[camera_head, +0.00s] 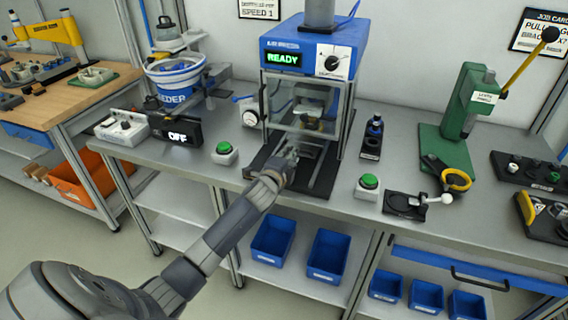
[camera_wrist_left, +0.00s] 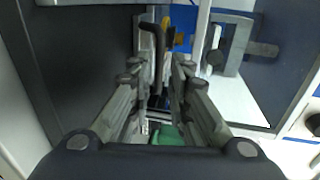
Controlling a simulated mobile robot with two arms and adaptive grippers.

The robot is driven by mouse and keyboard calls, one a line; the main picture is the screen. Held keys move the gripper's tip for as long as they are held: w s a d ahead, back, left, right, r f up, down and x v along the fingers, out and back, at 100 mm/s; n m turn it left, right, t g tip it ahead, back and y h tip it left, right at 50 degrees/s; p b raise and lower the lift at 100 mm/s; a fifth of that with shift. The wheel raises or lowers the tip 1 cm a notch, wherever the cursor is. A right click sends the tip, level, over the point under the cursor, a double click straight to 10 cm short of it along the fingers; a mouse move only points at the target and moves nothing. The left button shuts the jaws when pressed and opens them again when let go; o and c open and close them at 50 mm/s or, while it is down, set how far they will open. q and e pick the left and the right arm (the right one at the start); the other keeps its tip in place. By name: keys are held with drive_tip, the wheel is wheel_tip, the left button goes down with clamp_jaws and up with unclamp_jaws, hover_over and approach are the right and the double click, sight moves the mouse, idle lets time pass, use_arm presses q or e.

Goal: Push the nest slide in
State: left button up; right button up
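The press (camera_head: 312,60) stands at the middle back of the bench, with a lit READY display and a clear guard over its front. The dark nest slide (camera_head: 318,178) shows low at the press front, its rails running toward the bench's front edge. A small yellowish part is seen through the guard. My left gripper (camera_head: 288,158) is just in front of the press, over the left side of the slide. In the left wrist view the gripper (camera_wrist_left: 158,70) has its fingers apart. A dark bent bar (camera_wrist_left: 154,45) shows between or beyond them; contact is unclear. My right gripper is out of view.
Green buttons stand left (camera_head: 224,153) and right (camera_head: 368,186) of the press. A dark bottle stand (camera_head: 372,140), a green lever press (camera_head: 462,115) and a small toggle fixture (camera_head: 405,205) are to the right. An OFF display (camera_head: 178,136) and a blue feeder bowl (camera_head: 176,75) are left.

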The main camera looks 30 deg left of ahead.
use_arm(q)
drive_tip(key=shift+v, duration=2.7)
